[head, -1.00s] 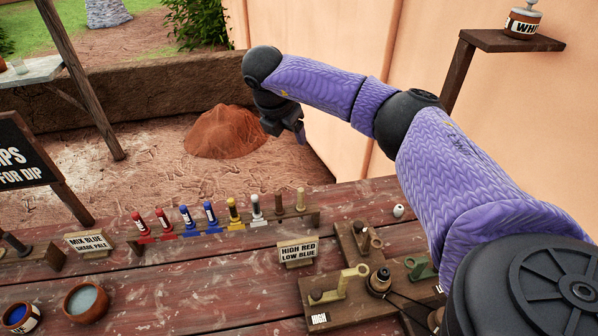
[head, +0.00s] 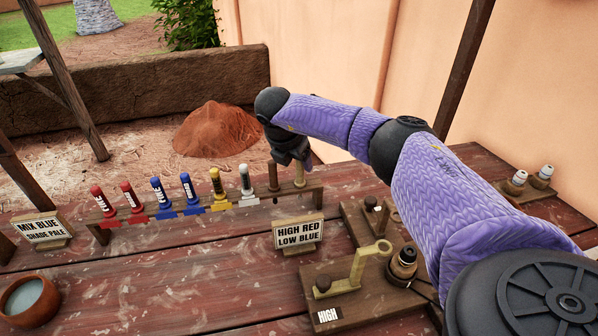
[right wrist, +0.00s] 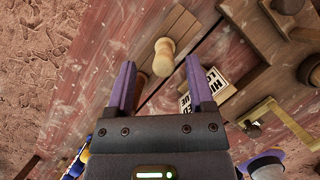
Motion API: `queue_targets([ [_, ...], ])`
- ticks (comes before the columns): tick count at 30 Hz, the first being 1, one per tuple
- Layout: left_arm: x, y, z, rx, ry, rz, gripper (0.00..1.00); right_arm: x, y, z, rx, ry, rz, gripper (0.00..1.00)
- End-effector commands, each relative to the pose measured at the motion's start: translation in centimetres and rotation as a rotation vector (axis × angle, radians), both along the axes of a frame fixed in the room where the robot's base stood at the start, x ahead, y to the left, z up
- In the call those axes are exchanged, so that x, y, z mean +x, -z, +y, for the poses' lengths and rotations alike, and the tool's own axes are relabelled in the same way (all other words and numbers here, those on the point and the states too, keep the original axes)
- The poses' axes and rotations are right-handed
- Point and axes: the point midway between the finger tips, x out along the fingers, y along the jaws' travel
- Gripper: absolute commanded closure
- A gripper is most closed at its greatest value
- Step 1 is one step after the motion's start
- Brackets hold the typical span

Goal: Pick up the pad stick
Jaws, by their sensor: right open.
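A rack (head: 215,211) on the plank table holds a row of coloured sticks. At its right end stand two plain wooden sticks, a darker brown one (head: 273,178) and a pale tan one (head: 299,174); neither has a readable label, and I cannot tell which is the pad stick. My right gripper (head: 290,158) is open over that end of the rack. In the right wrist view, a tan stick head (right wrist: 163,57) appears between the spread fingers (right wrist: 160,72), apparently touching neither. My left gripper is out of view.
Red, blue, yellow and white sticks (head: 246,182) stand left of the wooden ones. A "High red low blue" sign (head: 298,234) stands in front of the rack. A wooden crank fixture (head: 355,275) is nearer, and a bowl (head: 30,300) is at front left.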

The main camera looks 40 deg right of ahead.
Motion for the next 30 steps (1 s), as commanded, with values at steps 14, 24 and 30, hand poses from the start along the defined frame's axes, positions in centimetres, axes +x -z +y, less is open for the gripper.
queue_targets([
  [14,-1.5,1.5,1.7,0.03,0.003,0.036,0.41,0.1,3.2,-1.8,0.0,0.0,0.0,0.42],
  [24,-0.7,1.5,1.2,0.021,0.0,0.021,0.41,0.1,3.2,-1.7,0.0,0.0,0.0,1.0],
  [30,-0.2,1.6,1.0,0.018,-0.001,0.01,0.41,0.1,3.2,-1.7,0.0,0.0,0.0,1.0],
])
